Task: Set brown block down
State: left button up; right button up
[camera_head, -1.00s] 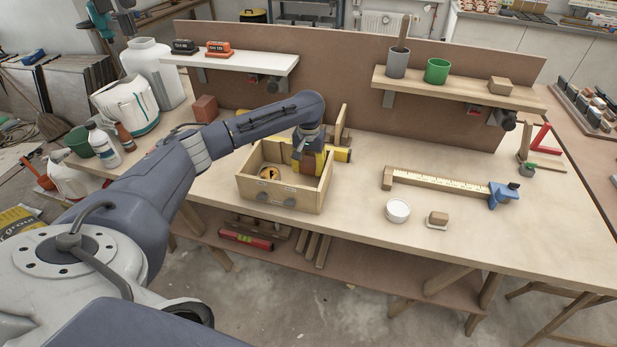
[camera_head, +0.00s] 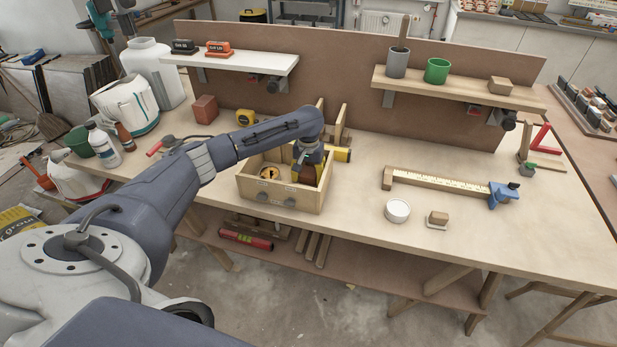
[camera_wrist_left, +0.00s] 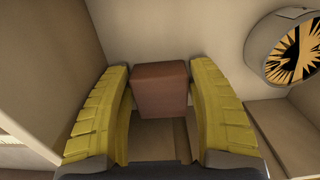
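The brown block (camera_wrist_left: 160,90) sits between the two yellow fingers of my left gripper (camera_wrist_left: 160,85) in the left wrist view, with a finger against each side. In the head view my left gripper (camera_head: 307,165) reaches down into the right part of the open wooden box (camera_head: 279,196). The brown block (camera_head: 304,175) is partly hidden there by the gripper and box. I cannot tell whether its underside touches the box floor. My right gripper is not in view.
A round tin with an orange and black face (camera_wrist_left: 298,52) lies in the box, left of the gripper in the head view. A yellow level end (camera_head: 342,154) lies behind the box.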

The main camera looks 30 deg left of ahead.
aim_at(308, 174)
pick_arm(q)
notch_tip(308, 174, up, 12)
jog(key=shift+r, duration=0.15)
dwell(0.7)
dwell(0.4)
